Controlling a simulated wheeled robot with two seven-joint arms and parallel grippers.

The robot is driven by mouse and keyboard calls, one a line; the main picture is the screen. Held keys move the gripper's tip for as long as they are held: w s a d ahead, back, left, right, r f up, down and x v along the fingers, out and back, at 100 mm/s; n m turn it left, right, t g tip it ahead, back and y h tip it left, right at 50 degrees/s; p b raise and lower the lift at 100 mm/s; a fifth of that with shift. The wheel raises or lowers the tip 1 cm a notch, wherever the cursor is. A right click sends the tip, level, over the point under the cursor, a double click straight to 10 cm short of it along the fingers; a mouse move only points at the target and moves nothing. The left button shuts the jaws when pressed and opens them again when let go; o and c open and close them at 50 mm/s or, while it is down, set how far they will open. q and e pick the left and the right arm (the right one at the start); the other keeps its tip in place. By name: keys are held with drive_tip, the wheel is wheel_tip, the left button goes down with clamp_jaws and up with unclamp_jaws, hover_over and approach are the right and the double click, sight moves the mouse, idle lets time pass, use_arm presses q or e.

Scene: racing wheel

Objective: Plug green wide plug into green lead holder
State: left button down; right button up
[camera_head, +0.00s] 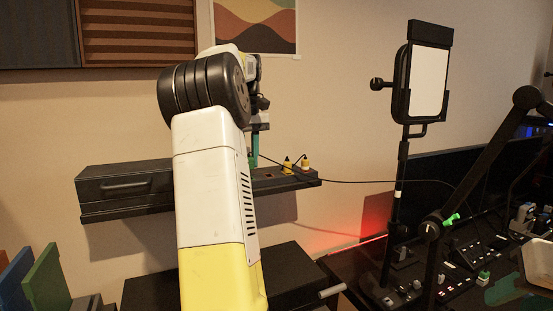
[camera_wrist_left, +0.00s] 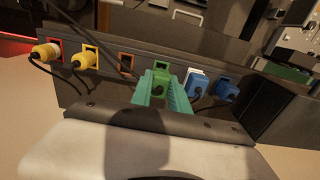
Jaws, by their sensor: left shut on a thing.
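In the left wrist view my left gripper (camera_wrist_left: 162,92) has teal fingers closed on the green plug (camera_wrist_left: 160,82). The plug is at the green holder (camera_wrist_left: 161,65) in the row of sockets, with the fingers on both sides of it. I cannot tell how deep the plug sits in the holder. In the head view the teal fingers of my left gripper (camera_head: 254,150) show just above the dark wall shelf (camera_head: 270,182), partly hidden behind my arm. The green plug is hidden there. My right gripper is in neither view.
Yellow plugs (camera_wrist_left: 84,60) sit left of the green one, beside an empty orange-framed socket (camera_wrist_left: 126,63). White (camera_wrist_left: 196,76) and blue (camera_wrist_left: 228,90) plugs sit close on the right. A black cable (camera_head: 370,182) runs right from the shelf. A monitor stand (camera_head: 398,190) stands right.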

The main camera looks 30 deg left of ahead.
use_arm(q)
drive_tip(key=shift+f, duration=1.25)
drive_tip(key=c, duration=1.2)
unclamp_jaws()
wheel_tip(320, 180, up, 8)
drive_tip(key=shift+f, duration=0.15)
